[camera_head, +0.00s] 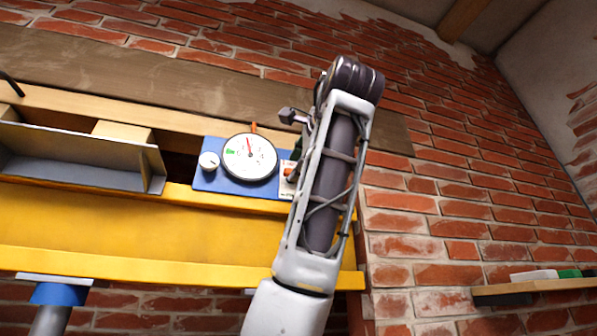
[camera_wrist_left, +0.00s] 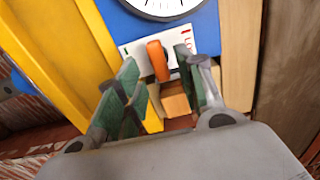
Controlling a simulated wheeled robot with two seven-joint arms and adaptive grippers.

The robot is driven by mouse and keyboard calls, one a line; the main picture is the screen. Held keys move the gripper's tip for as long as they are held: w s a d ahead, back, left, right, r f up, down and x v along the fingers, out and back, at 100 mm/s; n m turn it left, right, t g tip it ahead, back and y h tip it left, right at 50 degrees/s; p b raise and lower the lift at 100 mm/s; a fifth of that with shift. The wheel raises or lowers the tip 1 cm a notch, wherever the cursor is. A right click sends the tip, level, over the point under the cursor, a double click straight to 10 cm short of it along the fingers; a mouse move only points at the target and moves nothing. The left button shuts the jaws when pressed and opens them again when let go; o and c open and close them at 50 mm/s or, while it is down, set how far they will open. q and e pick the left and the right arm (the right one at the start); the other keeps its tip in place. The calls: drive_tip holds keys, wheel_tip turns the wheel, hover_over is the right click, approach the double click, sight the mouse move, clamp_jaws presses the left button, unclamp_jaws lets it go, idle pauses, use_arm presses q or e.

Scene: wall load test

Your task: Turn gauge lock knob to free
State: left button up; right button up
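The dial gauge (camera_head: 249,157) has a white face and sits on a blue plate (camera_head: 206,183) on the yellow beam. The orange lock knob (camera_wrist_left: 158,61) stands on a white label (camera_wrist_left: 133,49) with a red mark at its right. In the head view only a bit of the knob (camera_head: 288,171) shows beside my arm. My left gripper (camera_wrist_left: 156,66) is open, its green-padded fingers on either side of the knob with gaps visible. In the head view my arm hides most of this gripper. My right gripper is not in view.
The yellow beam (camera_head: 180,228) runs along the brick wall under a wooden plank. A small white knob (camera_head: 208,161) sits left of the gauge. A grey metal angle (camera_head: 80,160) is further left. A blue-topped post (camera_head: 57,293) stands below. A shelf (camera_head: 530,288) is at lower right.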

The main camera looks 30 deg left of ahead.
use_arm(q)
drive_tip(key=v, duration=0.7)
drive_tip(key=shift+s+d, duration=0.2)
drive_tip(key=shift+d, duration=0.05)
drive_tip(key=shift+f, duration=0.1)
idle(0.4)
